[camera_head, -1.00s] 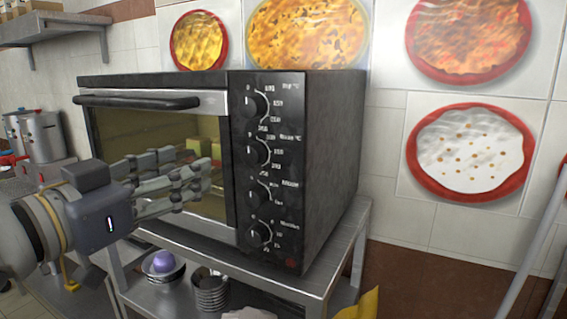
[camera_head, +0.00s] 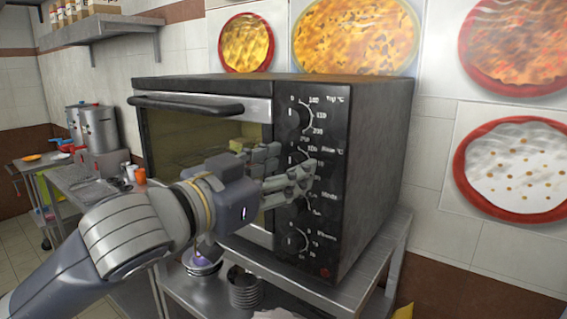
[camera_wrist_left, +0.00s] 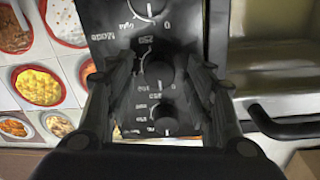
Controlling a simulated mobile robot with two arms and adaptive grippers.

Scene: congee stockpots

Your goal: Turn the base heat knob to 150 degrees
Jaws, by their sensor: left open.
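The black oven's control panel (camera_head: 335,215) carries a vertical row of black knobs with white scales. The base heat knob (camera_head: 298,157), second from the top, is partly hidden by my fingers in the head view. In the left wrist view, which shows the panel upside down, the base knob (camera_wrist_left: 158,71) sits between my fingers. My left gripper (camera_head: 293,160) is open in front of the panel, with its fingers on either side of that knob. I cannot tell whether they touch it. The knob's exact setting is not readable. My right gripper is not in view.
The top knob (camera_head: 299,117) is just above, and the minutes knob (camera_head: 297,240) is low on the panel. The oven door handle (camera_head: 185,104) juts out at the left. A metal stand (camera_head: 372,290) holds the oven, with bowls (camera_head: 245,291) on its lower shelf.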

